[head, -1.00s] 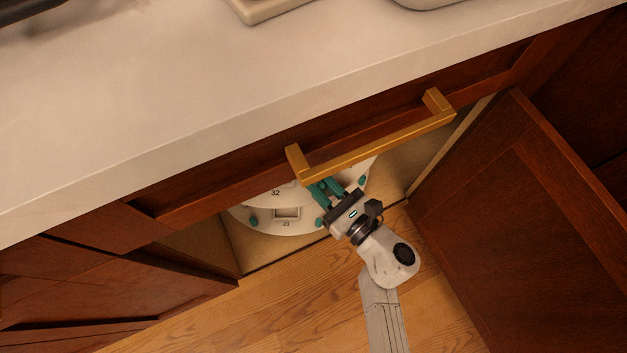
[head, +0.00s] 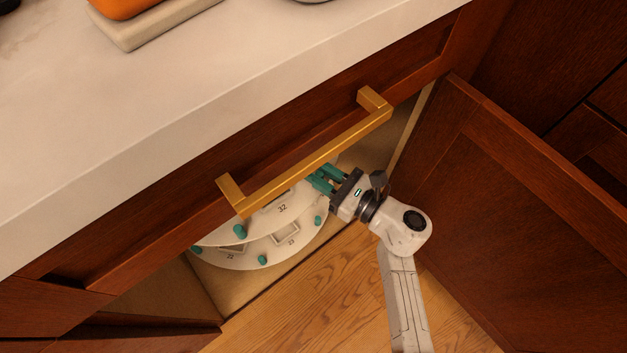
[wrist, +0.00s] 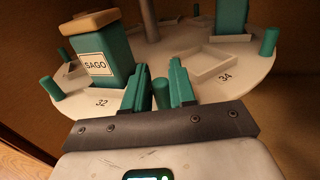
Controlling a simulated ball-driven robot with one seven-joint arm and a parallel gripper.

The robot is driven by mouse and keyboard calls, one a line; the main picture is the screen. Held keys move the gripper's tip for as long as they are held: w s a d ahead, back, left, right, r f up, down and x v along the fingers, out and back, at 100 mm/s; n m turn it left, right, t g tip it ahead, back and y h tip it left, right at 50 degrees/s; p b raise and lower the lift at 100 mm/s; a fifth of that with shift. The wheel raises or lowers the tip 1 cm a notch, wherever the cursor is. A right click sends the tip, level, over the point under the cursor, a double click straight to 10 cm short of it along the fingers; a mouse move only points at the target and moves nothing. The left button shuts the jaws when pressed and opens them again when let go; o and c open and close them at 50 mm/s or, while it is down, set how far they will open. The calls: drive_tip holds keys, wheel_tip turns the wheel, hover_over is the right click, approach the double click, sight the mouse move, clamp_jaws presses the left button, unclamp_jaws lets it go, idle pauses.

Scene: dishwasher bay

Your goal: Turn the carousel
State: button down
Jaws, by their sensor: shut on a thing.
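The carousel (head: 270,248) is a pale round unit with numbered tiers inside the open cabinet, partly hidden by the drawer front and handle. Teal pegs stand along its rims. My gripper (head: 325,178) reaches in at the carousel's right side, below the brass handle. In the wrist view its teal fingers are shut on a teal rim peg (wrist: 162,96) between the marks 32 and 34. A teal box labelled SAGO (wrist: 93,62) stands on the tier to the left, by 32. An empty square recess (wrist: 209,64) shows near 34.
The brass handle (head: 310,165) juts out over the cabinet opening. An open door (head: 510,190) stands to the right of my arm. The counter (head: 150,130) lies above, with an orange item (head: 125,6) on a pale board. The wooden floor is clear.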

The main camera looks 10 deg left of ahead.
drive_tip(key=shift+w+d, duration=0.1)
drive_tip(key=shift+w, duration=0.25)
idle(0.3)
drive_tip(key=c, duration=1.1)
unclamp_jaws()
drive_tip(key=p+v, duration=0.2)
drive_tip(key=v, duration=0.8)
drive_tip(key=shift+s+d, duration=0.2)
drive_tip(key=shift+d, duration=0.15)
